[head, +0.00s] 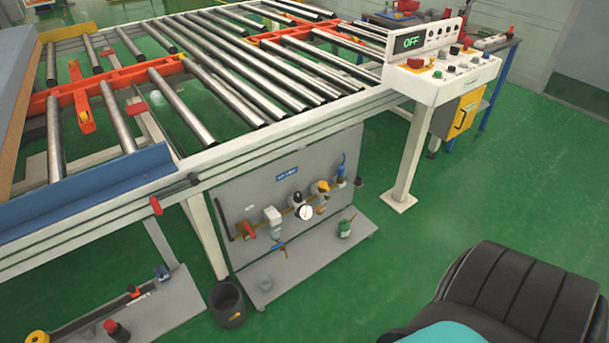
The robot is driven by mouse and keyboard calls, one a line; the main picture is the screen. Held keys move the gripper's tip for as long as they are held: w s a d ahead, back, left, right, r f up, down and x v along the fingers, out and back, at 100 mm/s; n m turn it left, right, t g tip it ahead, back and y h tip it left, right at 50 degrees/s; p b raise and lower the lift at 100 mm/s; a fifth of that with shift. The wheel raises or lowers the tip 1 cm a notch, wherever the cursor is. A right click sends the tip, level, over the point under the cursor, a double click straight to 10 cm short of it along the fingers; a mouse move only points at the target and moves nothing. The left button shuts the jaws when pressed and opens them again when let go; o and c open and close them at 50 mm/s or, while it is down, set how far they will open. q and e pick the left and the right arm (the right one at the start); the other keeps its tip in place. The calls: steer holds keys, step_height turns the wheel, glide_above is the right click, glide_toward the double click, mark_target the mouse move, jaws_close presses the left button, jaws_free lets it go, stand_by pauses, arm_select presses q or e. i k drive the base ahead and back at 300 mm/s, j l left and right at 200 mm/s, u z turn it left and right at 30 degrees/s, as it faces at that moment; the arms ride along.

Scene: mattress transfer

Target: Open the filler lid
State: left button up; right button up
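No part is plainly marked as the filler lid, and I cannot tell which fitting carries it. A grey upright panel (240,205) under the roller conveyor bears a row of fittings. They include a red-handled valve (249,230), a clear bowl with a pale top (273,222), a round white gauge (306,212) and a yellow-topped unit (320,187). A blue-topped fitting (341,166) is at the row's right end. A small green container (345,229) stands on the panel's base shelf. Neither gripper shows in the head view.
The roller conveyor (295,118) spans the upper left. A control console (445,75) reading OFF stands at its right end on a white leg (410,160). A dark bin (228,304) stands beside the base shelf (300,262). Green floor is clear right of the panel.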

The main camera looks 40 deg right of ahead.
mark_target(322, 184)
steer(key=z, duration=1.5)
steer(key=u, duration=0.4)
steer(key=i+l+u, duration=0.15)
steer(key=l+u, duration=0.2)
steer(key=i+l+u, duration=0.1)
steer(key=l+u, duration=0.25)
steer(key=i+l+u, duration=0.1)
steer(key=l+u, duration=0.25)
